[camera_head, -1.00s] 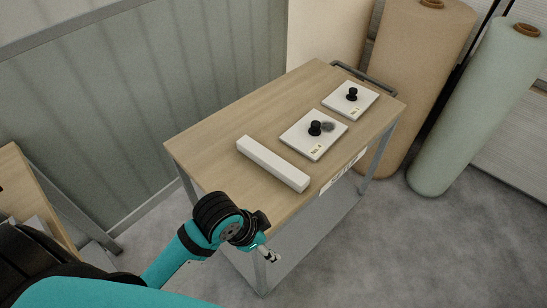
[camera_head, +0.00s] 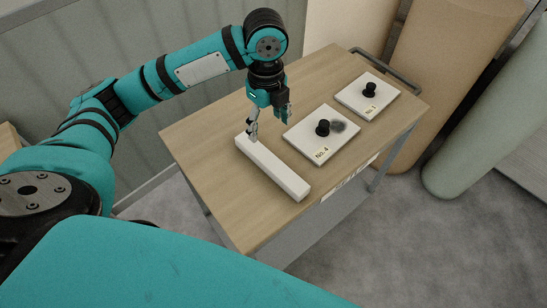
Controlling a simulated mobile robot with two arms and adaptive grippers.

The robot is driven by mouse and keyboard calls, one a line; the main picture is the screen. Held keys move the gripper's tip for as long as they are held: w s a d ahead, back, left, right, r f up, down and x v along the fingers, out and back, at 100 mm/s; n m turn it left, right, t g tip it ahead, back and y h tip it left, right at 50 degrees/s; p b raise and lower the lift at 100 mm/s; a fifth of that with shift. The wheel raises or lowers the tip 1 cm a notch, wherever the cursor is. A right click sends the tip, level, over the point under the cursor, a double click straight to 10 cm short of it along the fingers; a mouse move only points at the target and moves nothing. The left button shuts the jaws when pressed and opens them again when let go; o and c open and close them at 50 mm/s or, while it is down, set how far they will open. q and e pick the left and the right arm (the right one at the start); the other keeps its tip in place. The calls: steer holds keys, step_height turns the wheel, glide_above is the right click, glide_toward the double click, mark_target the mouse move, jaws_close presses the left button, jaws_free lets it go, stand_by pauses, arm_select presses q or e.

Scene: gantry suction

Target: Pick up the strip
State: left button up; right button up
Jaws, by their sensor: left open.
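The strip (camera_head: 275,170) is a long white bar lying on the wooden tabletop of the cart (camera_head: 205,150), set slantwise towards the front edge. My left gripper (camera_head: 254,133) points down over the far left end of the strip and is open. Its fingertips are at or just above that end; I cannot tell whether they touch it. The gripper hides a little of the tabletop behind the strip. My right gripper is not in view.
A white plate with a black knob, labelled No. 4 (camera_head: 305,143), lies right of the strip. A similar plate (camera_head: 381,103) lies farther back. A metal handle (camera_head: 388,66) and large rolls (camera_head: 440,80) stand beyond. The tabletop's left side is clear.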

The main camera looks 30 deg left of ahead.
arm_select(q)
step_height(320, 180, down, 5)
glide_above(270, 160)
steer(key=f, duration=0.4)
steer(key=s+f, duration=0.1)
steer(key=f, duration=0.1)
steer(key=shift+p, duration=0.4)
steer(key=shift+w+f, duration=0.1)
steer(key=shift+f, duration=0.35)
steer(key=f, duration=0.3)
steer(key=f+p, duration=0.1)
steer(key=f, duration=0.1)
steer(key=shift+w, duration=0.35)
steer(key=shift+r, duration=0.1)
jaws_close()
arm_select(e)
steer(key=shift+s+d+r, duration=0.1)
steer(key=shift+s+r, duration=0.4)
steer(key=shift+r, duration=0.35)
